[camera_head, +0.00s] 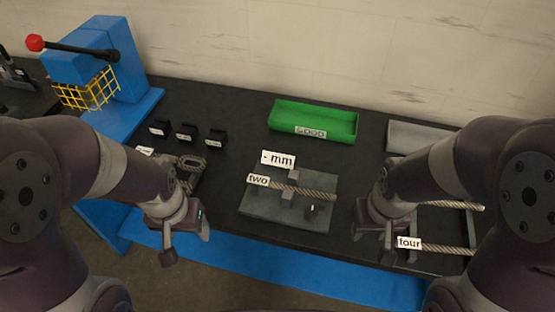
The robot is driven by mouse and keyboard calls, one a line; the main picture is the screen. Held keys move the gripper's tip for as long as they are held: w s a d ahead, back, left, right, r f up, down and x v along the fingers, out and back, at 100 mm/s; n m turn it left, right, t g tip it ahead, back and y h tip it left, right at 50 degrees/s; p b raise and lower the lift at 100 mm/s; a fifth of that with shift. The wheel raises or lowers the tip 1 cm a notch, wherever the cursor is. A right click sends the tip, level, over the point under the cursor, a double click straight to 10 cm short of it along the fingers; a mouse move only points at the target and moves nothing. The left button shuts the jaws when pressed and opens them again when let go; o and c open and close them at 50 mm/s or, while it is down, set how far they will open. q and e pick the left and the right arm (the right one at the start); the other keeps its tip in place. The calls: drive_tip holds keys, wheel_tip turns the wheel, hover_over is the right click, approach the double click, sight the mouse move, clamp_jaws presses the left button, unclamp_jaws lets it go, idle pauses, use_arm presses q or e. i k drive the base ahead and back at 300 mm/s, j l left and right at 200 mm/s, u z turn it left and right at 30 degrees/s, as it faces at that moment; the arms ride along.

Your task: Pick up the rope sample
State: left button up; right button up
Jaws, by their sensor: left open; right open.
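A rope sample (312,191) with a white tag reading "two" lies across a grey measuring fixture (262,217) in the middle of the bench. It passes through small grey blocks there, and a tag reading "- mm" stands behind it. Another rope (447,249), tagged "four" or "tour", lies on a rack at the right, with a further rope (458,206) behind it, partly hidden by my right arm. My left gripper (187,244) is open and empty, left of the fixture. My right gripper (373,245) is open, between the fixture and the rack, apart from the ropes as far as I can tell.
A green tray (345,133) marked "GOOD" and a grey tray (405,140) stand at the back. Several small black blocks (187,132) and a chain (190,163) lie left. A blue press (125,65) with a red-knobbed lever stands far left.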

sight(254, 179)
drive_tip(key=u, duration=0.4)
drive_tip(key=l+u, duration=0.15)
drive_tip(key=u, duration=0.7)
drive_tip(key=l+u, duration=0.1)
drive_tip(key=u, duration=0.3)
drive_tip(key=k+l+u, duration=0.1)
drive_tip(key=k+l, duration=0.45)
drive_tip(key=l, duration=0.15)
